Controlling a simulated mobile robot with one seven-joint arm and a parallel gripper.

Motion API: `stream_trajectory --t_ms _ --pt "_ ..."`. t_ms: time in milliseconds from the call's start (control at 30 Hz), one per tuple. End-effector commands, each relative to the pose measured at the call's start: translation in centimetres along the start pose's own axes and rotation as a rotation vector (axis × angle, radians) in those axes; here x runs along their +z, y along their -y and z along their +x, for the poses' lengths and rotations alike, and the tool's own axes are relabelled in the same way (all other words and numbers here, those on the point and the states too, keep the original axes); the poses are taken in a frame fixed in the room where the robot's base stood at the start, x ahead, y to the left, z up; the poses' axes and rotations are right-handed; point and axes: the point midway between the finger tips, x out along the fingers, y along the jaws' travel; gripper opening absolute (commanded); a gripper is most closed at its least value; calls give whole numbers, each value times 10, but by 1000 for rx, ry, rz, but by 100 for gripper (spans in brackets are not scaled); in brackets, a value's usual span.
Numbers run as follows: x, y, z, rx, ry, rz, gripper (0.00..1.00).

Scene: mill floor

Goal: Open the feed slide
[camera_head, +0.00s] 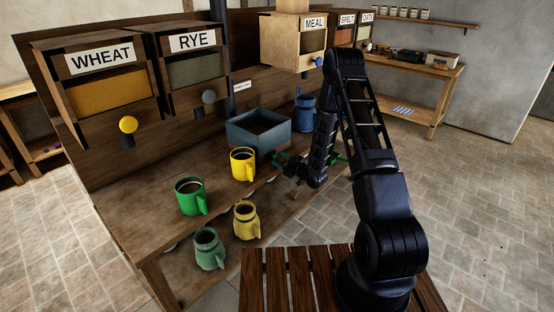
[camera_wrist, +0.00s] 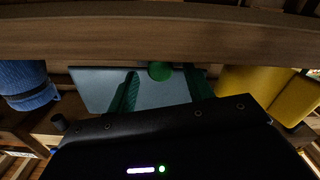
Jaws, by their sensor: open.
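My gripper (camera_wrist: 163,88) is open, with its two green fingers on either side of a round green knob (camera_wrist: 160,70) in the wrist view. I cannot tell whether they touch it. The knob sits in front of a blue-grey surface (camera_wrist: 95,88), under a long wooden beam. No label marks the feed slide, and I cannot tell whether the knob belongs to it. In the head view my gripper (camera_head: 308,165) is at the bench's right part, right of the blue-grey open box (camera_head: 258,145), partly hidden by my arm.
A yellow mug (camera_head: 243,164) and a green mug (camera_head: 191,196) stand on the bench, with a yellow jug (camera_head: 246,221) and a green jug (camera_head: 209,249) lower down. A blue jug (camera_head: 304,113) is behind my gripper. WHEAT (camera_head: 103,85) and RYE (camera_head: 196,66) bins are above.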

Motion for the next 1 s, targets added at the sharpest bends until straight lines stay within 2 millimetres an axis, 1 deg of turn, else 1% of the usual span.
stream_trajectory --t_ms 33,100,233,367,600,667,800,867,1000 --pt "0 1 8 -2 -1 -1 52" --pt "0 1 15 -2 -1 -1 52" --pt "0 0 24 -1 -1 -1 52" --pt "0 0 28 -1 1 0 52" --pt "0 0 28 -1 1 0 52" --pt "0 0 28 -1 0 0 40" --pt "0 0 28 -1 0 0 12" --pt "0 0 28 -1 0 0 1" --pt "0 -1 28 0 0 0 0"
